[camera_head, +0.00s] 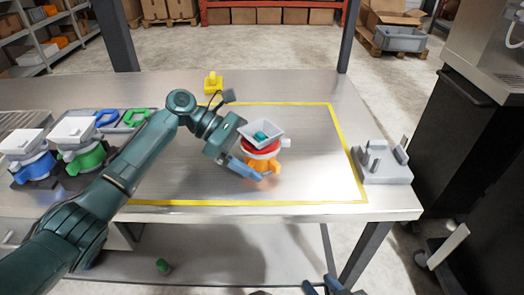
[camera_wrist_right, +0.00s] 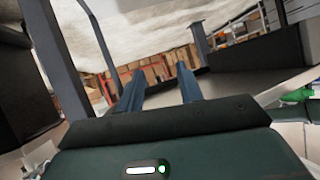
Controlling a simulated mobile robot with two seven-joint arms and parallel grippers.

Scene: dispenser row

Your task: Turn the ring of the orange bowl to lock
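The orange bowl (camera_head: 262,165) stands upright on the table inside the yellow outline. A red ring (camera_head: 262,148) sits around its top, under a white square hopper (camera_head: 260,133) with a teal piece (camera_head: 261,137) in it. A small pale piece (camera_head: 287,143) sticks out at the right of the ring. My left gripper (camera_head: 252,172) is at the left front of the bowl, with a blue-grey finger close beside it. Contact and the other finger are not clear. My right gripper (camera_wrist_right: 160,92) has its two fingers apart and nothing between them; its tips show at the bottom of the head view (camera_head: 331,287).
Blue (camera_head: 36,166) and green (camera_head: 85,155) dispensers stand at the left, by a tray (camera_head: 125,120) with blue and green pieces. A yellow piece (camera_head: 213,83) stands at the back. A grey fixture (camera_head: 382,163) is at the right edge. The outlined area right of the bowl is clear.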

